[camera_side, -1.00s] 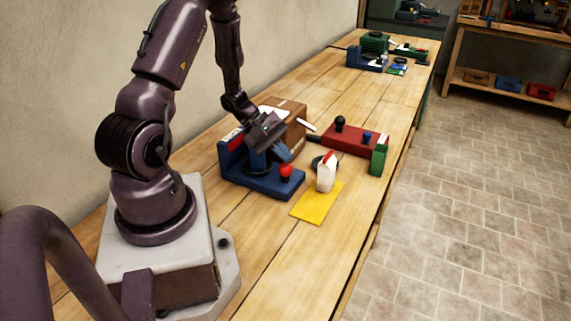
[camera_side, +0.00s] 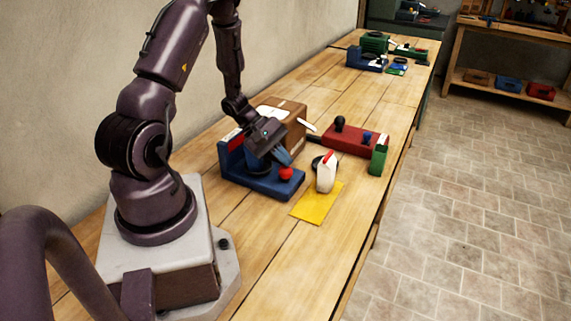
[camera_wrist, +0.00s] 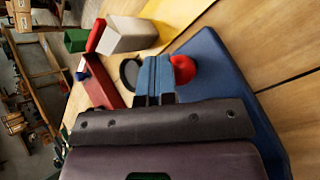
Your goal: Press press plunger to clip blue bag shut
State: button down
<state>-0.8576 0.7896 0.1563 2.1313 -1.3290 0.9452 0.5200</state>
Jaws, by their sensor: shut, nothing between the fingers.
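The blue press (camera_side: 240,178) stands on the bench, with a red ball-shaped plunger knob (camera_side: 286,173) at its front right end. My gripper (camera_side: 284,158) is shut and empty, tilted down over the press with its blue fingertips right at the knob. In the wrist view the fingertips (camera_wrist: 153,66) lie beside the red knob (camera_wrist: 183,68); I cannot tell whether they touch it. A white upright bag with a red strip on top (camera_side: 326,176) stands at the yellow mat (camera_side: 314,209), right of the press. I cannot make out a blue bag; my gripper hides part of the press.
A brown box (camera_side: 296,133) stands behind the press. A red fixture with a black knob (camera_side: 352,140) and a green block (camera_side: 379,157) are to the right. More blue and green fixtures (camera_side: 367,60) sit far along the bench. The bench front is clear.

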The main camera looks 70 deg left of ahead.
aim_at(282, 168)
jog(key=shift+s+f, duration=0.3)
jog(key=shift+f, duration=0.4)
dwell(0.6)
jog(key=shift+r, duration=0.1)
jog(key=shift+s+r, duration=0.1)
jog(key=shift+r, duration=1.2)
jog(key=shift+r, duration=2.55)
